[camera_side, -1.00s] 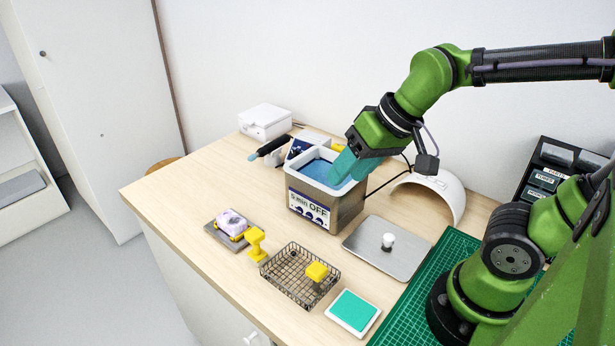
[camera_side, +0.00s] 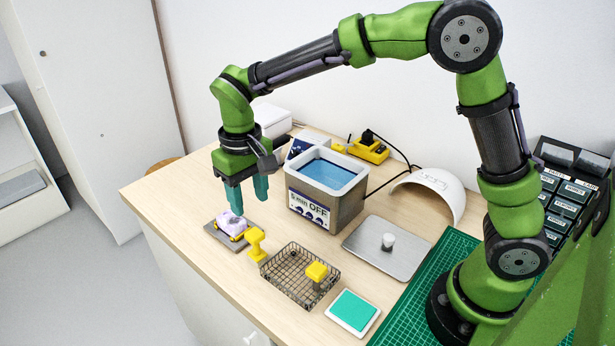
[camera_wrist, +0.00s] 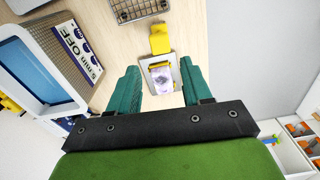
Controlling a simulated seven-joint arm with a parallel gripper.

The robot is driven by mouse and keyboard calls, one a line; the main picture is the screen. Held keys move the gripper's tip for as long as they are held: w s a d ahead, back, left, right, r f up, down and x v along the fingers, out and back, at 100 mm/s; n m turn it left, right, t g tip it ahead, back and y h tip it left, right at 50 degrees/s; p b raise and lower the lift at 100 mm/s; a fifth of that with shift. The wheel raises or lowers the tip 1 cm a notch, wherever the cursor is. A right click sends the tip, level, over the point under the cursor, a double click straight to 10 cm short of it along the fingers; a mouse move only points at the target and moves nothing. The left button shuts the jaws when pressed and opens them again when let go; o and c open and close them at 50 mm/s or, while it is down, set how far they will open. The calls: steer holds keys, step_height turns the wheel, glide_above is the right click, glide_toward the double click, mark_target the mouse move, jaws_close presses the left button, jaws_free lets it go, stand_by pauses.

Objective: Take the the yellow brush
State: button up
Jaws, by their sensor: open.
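A yellow piece (camera_side: 256,243) with a block-like top stands on the table between the grey plate and the wire basket; it also shows in the wrist view (camera_wrist: 160,39). Another yellow-topped piece (camera_side: 317,271) with a grey lower part is in the wire basket. I cannot tell for sure which is the brush. A purple and white item (camera_side: 230,222) with yellow parts lies on a grey plate (camera_side: 213,234). My gripper (camera_side: 247,199) is open and empty, fingers pointing down, above and near the plate. The plate shows between my fingers (camera_wrist: 159,74) in the wrist view.
A blue-filled tank (camera_side: 309,206) marked OFF stands right of my gripper. The wire basket (camera_side: 274,277), a teal pad (camera_side: 354,311), a metal lid (camera_side: 370,255) with a white knob and a green mat (camera_side: 432,278) lie toward the front right. The left table edge is near the plate.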

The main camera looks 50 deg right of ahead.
mark_target(254, 233)
step_height(254, 233, down, 8)
steer(key=shift+f, duration=0.25)
steer(key=shift+c, duration=0.5)
steer(key=c, duration=0.7)
step_height(254, 233, up, 11)
steer(key=shift+r, duration=0.1)
steer(key=shift+c, duration=0.3)
